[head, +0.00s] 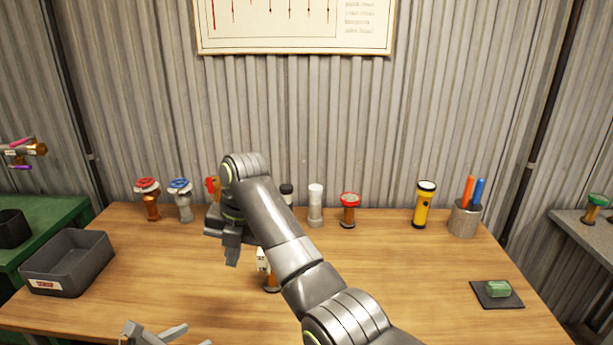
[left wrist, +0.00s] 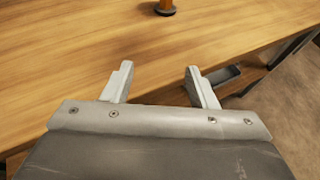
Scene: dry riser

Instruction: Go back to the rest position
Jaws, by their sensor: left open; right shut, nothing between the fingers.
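My right gripper (head: 232,256) hangs above the middle of the wooden table, fingers pointing down and together, with nothing in them. Its arm crosses the head view from the lower right and hides part of the table. My left gripper (head: 155,334) shows at the bottom edge of the head view, near the table's front. In the left wrist view its two fingers (left wrist: 160,85) are apart and empty. A brass fitting with a white part (head: 265,268) stands on the table just right of my right gripper, partly hidden by the arm.
The wooden table (head: 160,270) holds a dark scrap bin (head: 68,265) at left. A red-topped valve (head: 148,198), a blue-topped valve (head: 181,200), another red-topped valve (head: 349,210), a yellow flashlight (head: 423,204) and a pen cup (head: 464,218) line the back. A green block (head: 498,289) lies on a dark pad at right.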

